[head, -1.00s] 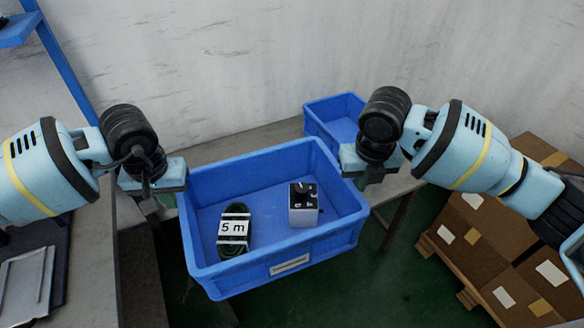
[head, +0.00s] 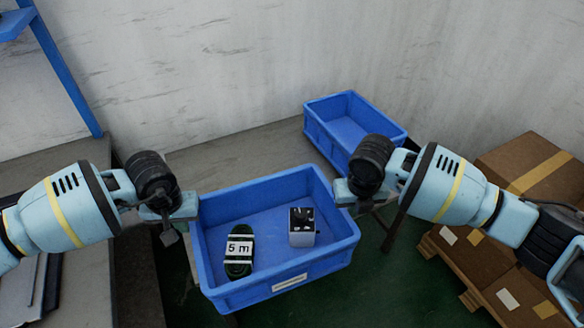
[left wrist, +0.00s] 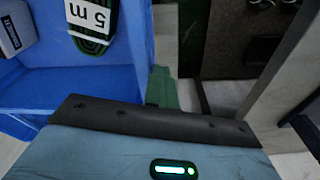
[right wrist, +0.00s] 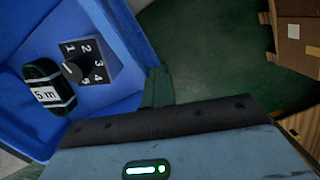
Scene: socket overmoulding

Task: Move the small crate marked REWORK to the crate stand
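A blue crate (head: 208,262) hangs between my two grippers in the head view, roughly level. Its front label (head: 290,283) is too small to read. Inside lie a dark coil tagged 5 m (head: 239,250) and a white box with a black top (head: 302,228). My left gripper (head: 178,206) is at the crate's left rim, and my right gripper (head: 347,192) at its right rim. Both seem shut on the rim; a green finger shows beside the crate wall in the left wrist view (left wrist: 163,88) and the right wrist view (right wrist: 157,88). The inner fingers are hidden.
A grey bench or stand top (head: 240,150) lies behind the crate against the wall. A second blue crate (head: 325,145) stands at its right end. Brown cartons (head: 530,175) on a pallet are at the right. A grey worktop (head: 85,240) is at the left.

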